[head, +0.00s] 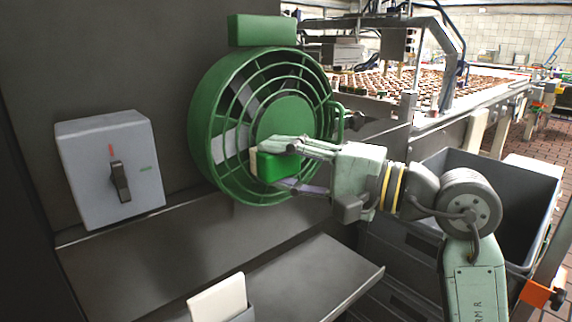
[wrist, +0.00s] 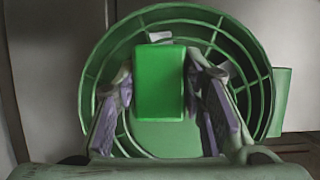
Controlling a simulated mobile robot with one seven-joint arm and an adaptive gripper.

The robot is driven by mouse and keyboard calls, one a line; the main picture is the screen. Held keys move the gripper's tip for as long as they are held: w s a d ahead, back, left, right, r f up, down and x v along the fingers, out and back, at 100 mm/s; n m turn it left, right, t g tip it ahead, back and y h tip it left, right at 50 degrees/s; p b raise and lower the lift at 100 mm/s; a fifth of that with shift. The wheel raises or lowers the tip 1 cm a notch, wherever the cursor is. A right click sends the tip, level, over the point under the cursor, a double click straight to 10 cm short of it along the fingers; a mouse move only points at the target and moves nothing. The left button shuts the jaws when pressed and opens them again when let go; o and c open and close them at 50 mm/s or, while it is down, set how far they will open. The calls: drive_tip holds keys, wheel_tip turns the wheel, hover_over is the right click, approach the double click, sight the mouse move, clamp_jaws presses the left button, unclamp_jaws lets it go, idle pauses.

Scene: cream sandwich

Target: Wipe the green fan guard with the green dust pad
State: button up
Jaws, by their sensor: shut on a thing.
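The green fan guard (head: 223,170) is a round ring-and-spoke grille on the dark panel in the head view. It also fills the middle of the wrist view (wrist: 252,62). My gripper (head: 283,165) is in front of the guard's lower middle, shut on the green dust pad (head: 278,167). The pad is a green block with a pale layer on its guard side. In the wrist view the pad (wrist: 160,85) sits between the two fingers of my gripper (wrist: 160,90). The pad is close to the guard, but I cannot tell whether it touches.
A grey switch box (head: 88,165) with a black handle is left of the guard. A metal shelf (head: 310,280) juts out below, with a white pad-like item (head: 218,298) in a holder. A dark grey crate (head: 500,190) stands behind my arm. A conveyor (head: 400,85) with products runs behind.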

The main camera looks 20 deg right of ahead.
drive_tip(key=shift+s, duration=0.1)
drive_tip(key=shift+s+f+b, duration=0.15)
drive_tip(key=shift+s+b, duration=0.1)
drive_tip(key=shift+b, duration=0.05)
drive_tip(key=shift+s+d+b, duration=0.3)
drive_tip(key=shift+s+d, duration=0.05)
drive_tip(key=shift+s, duration=0.45)
drive_tip(key=shift+s+d+b, duration=0.3)
drive_tip(key=shift+s, duration=0.55)
drive_tip(key=shift+s+d+b, duration=0.3)
drive_tip(key=shift+s+d, duration=0.05)
drive_tip(key=shift+s, duration=0.45)
drive_tip(key=s, duration=0.1)
drive_tip(key=s+d+b, duration=0.1)
drive_tip(key=shift+s, duration=0.4)
